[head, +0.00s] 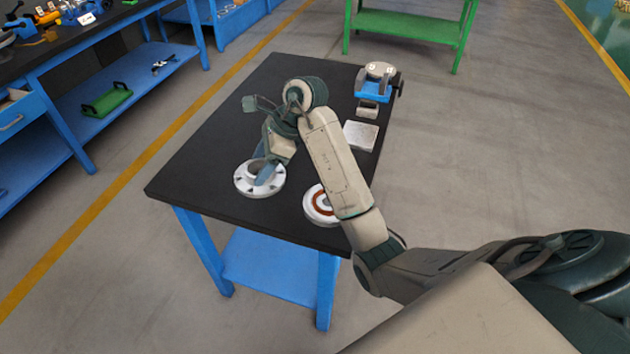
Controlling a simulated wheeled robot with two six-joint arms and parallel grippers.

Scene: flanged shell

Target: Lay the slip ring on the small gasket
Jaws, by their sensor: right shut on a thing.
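The slip ring, which I take to be the white flanged ring with dark holes (244,184), is at the left front of the black table. My right gripper (266,174) reaches down over its middle and is shut on it. The fingers hide part of the ring, and I cannot tell whether it touches the table. The small gasket, which I take to be the reddish-brown ring (319,201), lies on a white round part (310,211) to the right. My right arm hides the right side of both. My left gripper is not in view.
The black table (205,168) is bare at its left and back. A blue workbench (150,70) stands at the left, a green one (405,24) behind.

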